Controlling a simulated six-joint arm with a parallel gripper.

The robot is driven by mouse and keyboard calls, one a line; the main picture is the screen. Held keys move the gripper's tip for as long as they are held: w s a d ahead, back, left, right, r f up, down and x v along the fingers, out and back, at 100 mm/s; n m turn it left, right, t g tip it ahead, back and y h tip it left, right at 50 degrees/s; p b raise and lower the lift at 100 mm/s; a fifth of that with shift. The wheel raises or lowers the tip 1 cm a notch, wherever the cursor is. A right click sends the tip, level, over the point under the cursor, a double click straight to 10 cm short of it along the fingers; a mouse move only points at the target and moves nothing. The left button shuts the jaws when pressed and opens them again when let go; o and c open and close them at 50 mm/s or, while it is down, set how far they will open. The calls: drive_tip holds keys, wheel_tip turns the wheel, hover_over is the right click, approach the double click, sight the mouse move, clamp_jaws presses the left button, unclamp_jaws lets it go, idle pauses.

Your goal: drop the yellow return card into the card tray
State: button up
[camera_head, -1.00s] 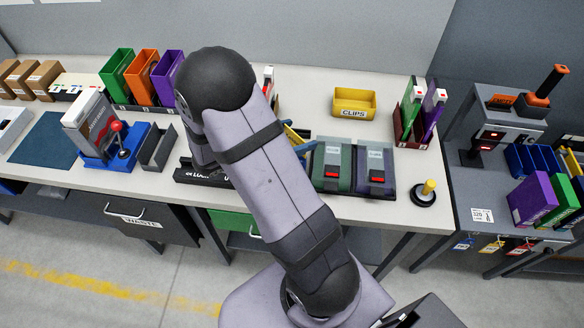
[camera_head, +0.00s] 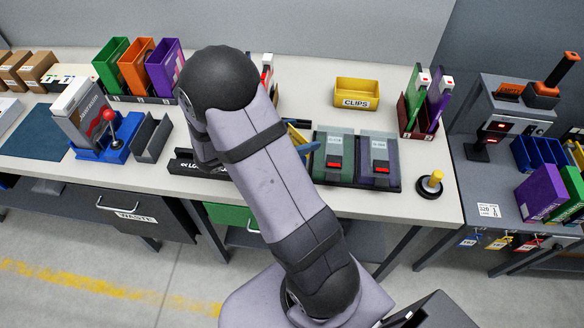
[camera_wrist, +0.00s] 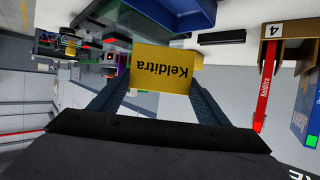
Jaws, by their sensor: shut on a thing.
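The yellow card (camera_wrist: 160,68) reads "Kelditra" upside down in the wrist view. It stands between the two dark fingers of my gripper (camera_wrist: 160,90), which is shut on it. In the head view my own arm covers most of the gripper; a small blue piece and a yellow sliver show beside the arm, above the bench. A low grey open tray (camera_head: 152,139) stands on the bench, left of my arm and right of the blue lever stand. I cannot tell for sure whether it is the card tray. A dark tray with partly hidden lettering (camera_head: 186,166) is partly behind my arm.
Green and blue-grey units with red displays (camera_head: 378,158) sit right of my arm. A yellow CLIPS bin (camera_head: 356,93) is behind them, a yellow-topped knob (camera_head: 433,182) at the front right. The red-balled lever stand (camera_head: 112,140) rises at left. Tall coloured bins (camera_head: 137,72) stand behind.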

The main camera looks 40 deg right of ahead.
drive_tip(key=shift+f+b, duration=0.45)
drive_tip(key=shift+f, duration=0.2)
drive_tip(key=o, duration=1.1)
drive_tip(key=b+v, duration=0.1)
drive_tip(key=v, duration=0.6)
drive_tip(key=shift+a, duration=0.2)
drive_tip(key=shift+r, duration=0.1)
